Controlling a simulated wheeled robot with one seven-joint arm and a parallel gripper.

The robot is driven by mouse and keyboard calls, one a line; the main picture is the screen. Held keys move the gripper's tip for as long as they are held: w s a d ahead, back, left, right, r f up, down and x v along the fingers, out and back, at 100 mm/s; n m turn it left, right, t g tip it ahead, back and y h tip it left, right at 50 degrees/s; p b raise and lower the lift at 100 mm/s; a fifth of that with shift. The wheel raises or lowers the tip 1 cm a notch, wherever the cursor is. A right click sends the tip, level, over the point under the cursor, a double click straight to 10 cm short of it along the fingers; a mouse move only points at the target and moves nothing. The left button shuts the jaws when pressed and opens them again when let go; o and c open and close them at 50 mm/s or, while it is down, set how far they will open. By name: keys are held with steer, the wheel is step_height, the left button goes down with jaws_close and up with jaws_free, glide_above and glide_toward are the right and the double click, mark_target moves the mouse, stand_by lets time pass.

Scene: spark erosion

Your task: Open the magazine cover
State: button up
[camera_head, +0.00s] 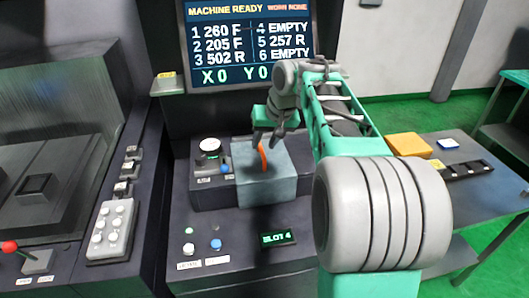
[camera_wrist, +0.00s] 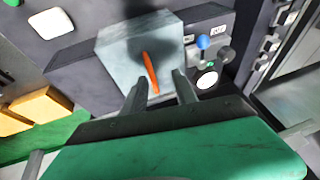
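The magazine cover (camera_head: 280,183) is a pale blue-grey box-like lid on the dark machine console, and it looks closed. An orange handle (camera_head: 262,157) stands out on it. In the wrist view the cover (camera_wrist: 115,55) lies ahead of my fingers, with the orange handle (camera_wrist: 150,70) between their lines. My gripper (camera_head: 267,138) is open and empty, just above the cover at the handle's upper end. Its two fingers (camera_wrist: 160,80) are apart with a gap on both sides of the handle. The inside of the magazine is hidden.
A dial panel with a white round knob (camera_head: 209,145) and blue lever adjoins the cover's left side. A "SLOT 4" display (camera_head: 277,238) and buttons lie in front. The status screen (camera_head: 250,45) stands behind. A side table (camera_head: 480,205) holds an orange block (camera_head: 408,145).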

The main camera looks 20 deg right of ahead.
mark_target(263, 152)
steer(key=w+f, duration=0.1)
steer(key=f, duration=0.1)
steer(key=w+d+f, duration=0.1)
steer(key=w+f, duration=0.1)
steer(key=w+d+f, duration=0.1)
steer(key=w+f, duration=0.1)
steer(key=f, duration=0.1)
steer(key=shift+w+d+p, duration=0.1)
steer(key=shift+p, duration=0.2)
jaws_close()
stand_by(1.2)
